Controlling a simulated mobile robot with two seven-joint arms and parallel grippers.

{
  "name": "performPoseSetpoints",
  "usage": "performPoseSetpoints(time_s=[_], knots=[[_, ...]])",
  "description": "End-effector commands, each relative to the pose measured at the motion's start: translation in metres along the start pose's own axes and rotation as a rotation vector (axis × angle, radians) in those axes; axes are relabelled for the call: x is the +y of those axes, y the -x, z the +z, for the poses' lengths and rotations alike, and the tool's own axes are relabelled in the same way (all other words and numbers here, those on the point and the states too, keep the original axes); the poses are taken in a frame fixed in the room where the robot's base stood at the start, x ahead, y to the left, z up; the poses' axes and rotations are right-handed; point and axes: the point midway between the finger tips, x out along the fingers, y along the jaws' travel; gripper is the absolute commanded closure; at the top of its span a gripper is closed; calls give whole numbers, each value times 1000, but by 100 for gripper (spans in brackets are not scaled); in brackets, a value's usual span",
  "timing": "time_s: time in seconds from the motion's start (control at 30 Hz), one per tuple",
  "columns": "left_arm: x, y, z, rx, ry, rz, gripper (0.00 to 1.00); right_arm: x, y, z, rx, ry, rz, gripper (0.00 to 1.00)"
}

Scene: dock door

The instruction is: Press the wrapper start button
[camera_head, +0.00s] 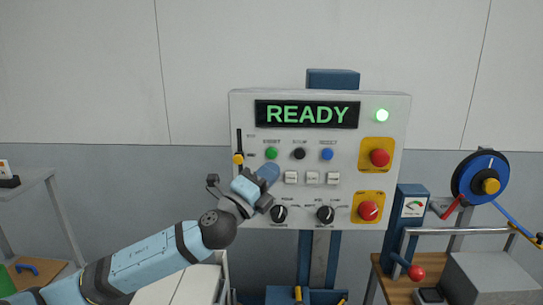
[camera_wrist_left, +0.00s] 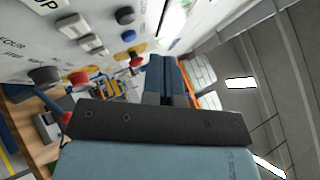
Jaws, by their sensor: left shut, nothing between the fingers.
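A grey control panel (camera_head: 335,225) faces me, with a lit display (camera_head: 306,114) reading READY. A green button (camera_head: 271,153) is at the left of its upper button row, under a small label that is hard to read. A black button (camera_head: 299,153) and a blue button (camera_head: 327,154) sit to its right. My left gripper (camera_head: 268,172) is shut and empty, its blue fingertips just below the green button. Whether they touch the panel cannot be told. In the left wrist view the closed fingers (camera_wrist_left: 172,80) point along the panel; the green button is not visible. My right gripper is not in view.
Two red mushroom buttons (camera_head: 380,158) (camera_head: 368,210) on yellow plates are at the panel's right. White square buttons (camera_head: 312,177) and two black knobs (camera_head: 325,214) lie below the button row. A bench with a blue wheel (camera_head: 480,178) stands right.

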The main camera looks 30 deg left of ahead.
Motion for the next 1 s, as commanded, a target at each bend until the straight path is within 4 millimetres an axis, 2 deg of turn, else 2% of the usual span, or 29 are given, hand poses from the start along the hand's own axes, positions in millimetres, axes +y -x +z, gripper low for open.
performPoseSetpoints(time_s=[0.2, 0.4, 1.0], knots=[[16, -21, 16, -2, 0, -1, 100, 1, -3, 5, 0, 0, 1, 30], [25, -34, 25, -1, 1, 0, 100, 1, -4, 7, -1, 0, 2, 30], [28, -38, 28, 0, 1, 0, 100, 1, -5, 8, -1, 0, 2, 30]])
